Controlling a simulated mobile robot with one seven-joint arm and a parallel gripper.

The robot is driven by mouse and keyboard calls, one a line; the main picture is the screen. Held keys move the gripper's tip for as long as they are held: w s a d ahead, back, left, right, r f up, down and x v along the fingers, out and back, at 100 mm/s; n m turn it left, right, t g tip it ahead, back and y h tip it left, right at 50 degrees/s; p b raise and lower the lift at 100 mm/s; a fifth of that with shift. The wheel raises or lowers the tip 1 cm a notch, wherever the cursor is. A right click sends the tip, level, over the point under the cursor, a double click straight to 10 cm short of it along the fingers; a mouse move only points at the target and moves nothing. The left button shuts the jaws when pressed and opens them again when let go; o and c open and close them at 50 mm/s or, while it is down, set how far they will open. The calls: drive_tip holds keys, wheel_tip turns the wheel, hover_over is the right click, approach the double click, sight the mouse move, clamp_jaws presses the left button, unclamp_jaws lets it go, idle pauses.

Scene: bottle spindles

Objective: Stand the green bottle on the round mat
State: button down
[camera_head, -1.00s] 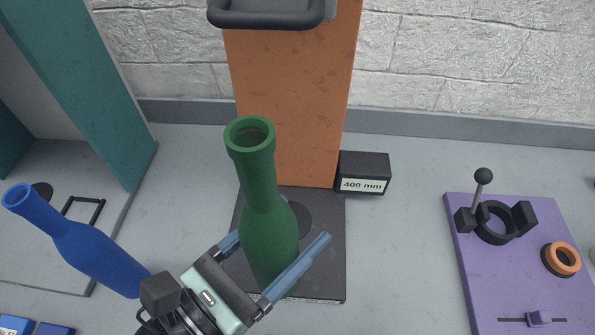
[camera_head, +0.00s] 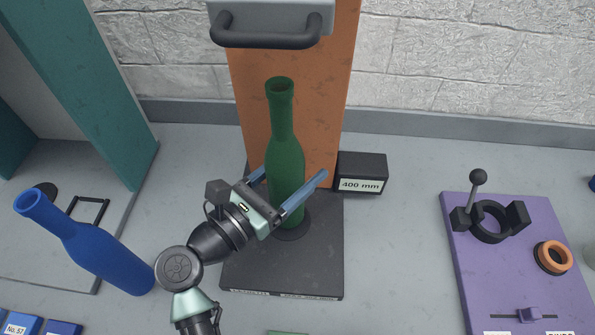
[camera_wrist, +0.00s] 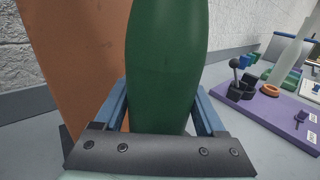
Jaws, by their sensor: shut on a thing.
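The green bottle (camera_head: 285,160) is upright between the two blue fingers of my gripper (camera_head: 290,187), which is shut on its lower body. Its base is over or on the dark round mat (camera_head: 291,233), which lies on a dark square base plate (camera_head: 270,278). The fingers partly hide the bottle's lower end, and I cannot tell whether the base touches the mat. In the wrist view the green bottle (camera_wrist: 167,70) fills the middle, with my gripper (camera_wrist: 163,115) around it. Its bottom is hidden behind the gripper's body.
An orange column (camera_head: 290,60) with a grey handle (camera_head: 266,40) rises behind the bottle. A black "400 mm" block (camera_head: 362,170) stands to its right. A purple board (camera_head: 515,270) with fittings lies at the right.

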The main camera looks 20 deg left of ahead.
drive_tip(key=shift+w+a+f, duration=0.1)
drive_tip(key=shift+w+f, duration=0.1)
drive_tip(key=shift+f, duration=0.8)
drive_tip(key=shift+f, duration=0.15)
unclamp_jaws()
drive_tip(key=shift+r, duration=0.2)
drive_tip(key=b+v, duration=0.1)
drive_tip(key=v, duration=1.1)
drive_tip(key=shift+b, duration=0.35)
